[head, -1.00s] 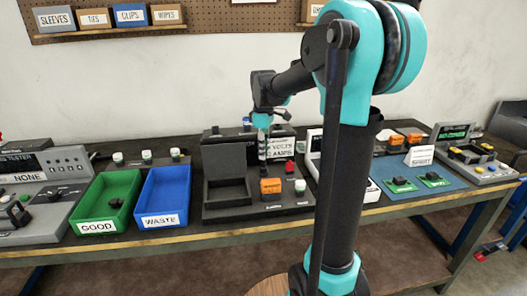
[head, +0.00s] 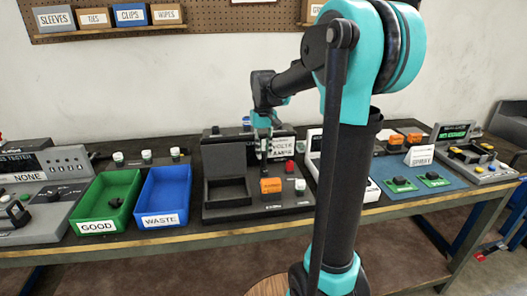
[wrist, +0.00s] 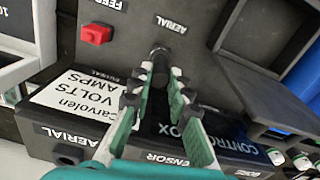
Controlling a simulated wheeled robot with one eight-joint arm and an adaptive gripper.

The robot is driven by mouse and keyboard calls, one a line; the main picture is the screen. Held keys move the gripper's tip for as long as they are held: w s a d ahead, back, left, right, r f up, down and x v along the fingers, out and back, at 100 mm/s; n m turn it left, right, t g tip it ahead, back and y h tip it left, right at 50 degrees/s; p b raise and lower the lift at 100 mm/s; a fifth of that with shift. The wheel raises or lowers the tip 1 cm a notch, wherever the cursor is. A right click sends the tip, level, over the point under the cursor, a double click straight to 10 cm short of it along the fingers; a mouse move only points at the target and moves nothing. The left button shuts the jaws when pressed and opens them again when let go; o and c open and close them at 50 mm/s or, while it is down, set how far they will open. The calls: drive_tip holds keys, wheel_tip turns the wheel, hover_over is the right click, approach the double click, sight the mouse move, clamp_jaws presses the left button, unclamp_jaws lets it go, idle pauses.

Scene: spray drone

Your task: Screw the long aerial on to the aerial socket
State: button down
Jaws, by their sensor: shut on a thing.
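My gripper (head: 264,146) points down over the deck of the grey control box, and its fingers also show in the wrist view (wrist: 161,74). It is shut on a dark, thin upright thing, taken to be the long aerial (wrist: 159,53), seen nearly end-on in the wrist view. The held thing stands near an AERIAL label (wrist: 172,23) on the deck. A second AERIAL label (wrist: 68,134) is on the box's raised rear part, with a dark round socket (wrist: 68,154) beside it. Whether the held thing touches the deck or a socket cannot be told; its lower end is hidden.
The box carries a red button (head: 290,166), an orange block (head: 271,186) and an open-lidded compartment (head: 227,191). The green GOOD bin (head: 83,206) and blue WASTE bin (head: 149,200) stand to the left. A blue mat (head: 397,170) lies to the right.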

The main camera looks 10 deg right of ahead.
drive_tip(key=m, duration=0.4)
drive_tip(key=m, duration=0.9)
drive_tip(key=c, duration=1.8)
unclamp_jaws()
drive_tip(key=shift+m, duration=0.4)
drive_tip(key=shift+c, duration=0.2)
drive_tip(key=o, duration=0.5)
